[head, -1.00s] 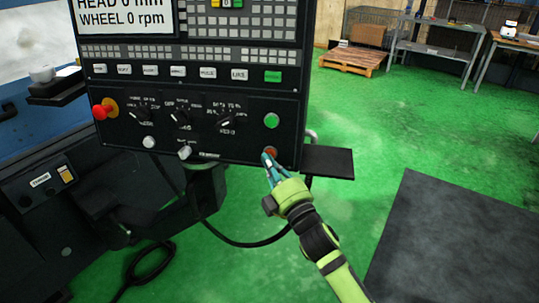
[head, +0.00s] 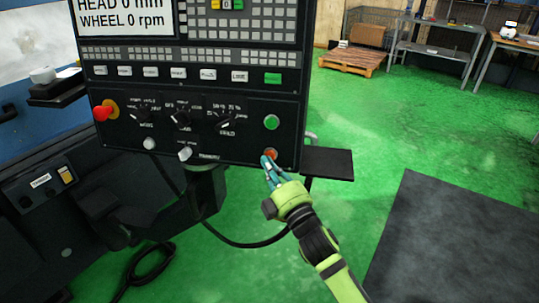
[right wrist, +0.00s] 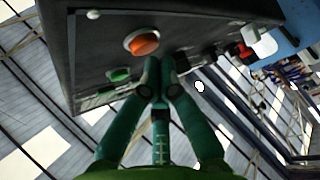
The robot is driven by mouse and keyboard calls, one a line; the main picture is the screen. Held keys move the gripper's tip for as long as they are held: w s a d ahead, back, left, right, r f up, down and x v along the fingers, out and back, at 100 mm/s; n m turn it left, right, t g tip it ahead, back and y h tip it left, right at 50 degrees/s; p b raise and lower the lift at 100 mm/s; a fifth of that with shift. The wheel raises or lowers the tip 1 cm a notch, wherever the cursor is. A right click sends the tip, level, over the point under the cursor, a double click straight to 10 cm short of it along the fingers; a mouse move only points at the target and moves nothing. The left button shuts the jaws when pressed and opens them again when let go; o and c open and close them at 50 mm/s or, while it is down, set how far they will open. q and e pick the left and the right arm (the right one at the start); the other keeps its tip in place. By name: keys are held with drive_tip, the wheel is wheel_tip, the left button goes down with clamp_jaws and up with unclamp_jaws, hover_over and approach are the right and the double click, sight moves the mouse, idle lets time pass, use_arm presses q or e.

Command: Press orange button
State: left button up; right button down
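The orange button (head: 271,153) is round and sits at the lower right corner of the black control panel, below a green button (head: 271,122). In the right wrist view the orange button (right wrist: 145,43) looks lit, with a pale ring around it. My right gripper (head: 267,160) is at the button's lower left edge and covers part of it in the head view. In the right wrist view its teal fingertips (right wrist: 158,72) are together, empty, just beside the button. A small gap seems to show; contact is hard to tell. My left gripper is not in view.
The panel (head: 235,150) also carries knobs, key rows and a red emergency stop (head: 102,112) at the left. A small dark shelf (head: 328,163) juts out right of the panel, near my right gripper.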

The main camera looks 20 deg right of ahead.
drive_tip(key=shift+s+a+r, duration=0.1)
drive_tip(key=shift+s+a, duration=0.05)
drive_tip(key=shift+s, duration=0.1)
drive_tip(key=s, duration=0.1)
drive_tip(key=s+a+p, duration=0.1)
drive_tip(key=s, duration=0.1)
drive_tip(key=s+a, duration=0.1)
drive_tip(key=shift+s+a+r+p, duration=0.15)
drive_tip(key=shift+a+r+p, duration=0.05)
drive_tip(key=shift+r+p, duration=0.2)
idle(0.6)
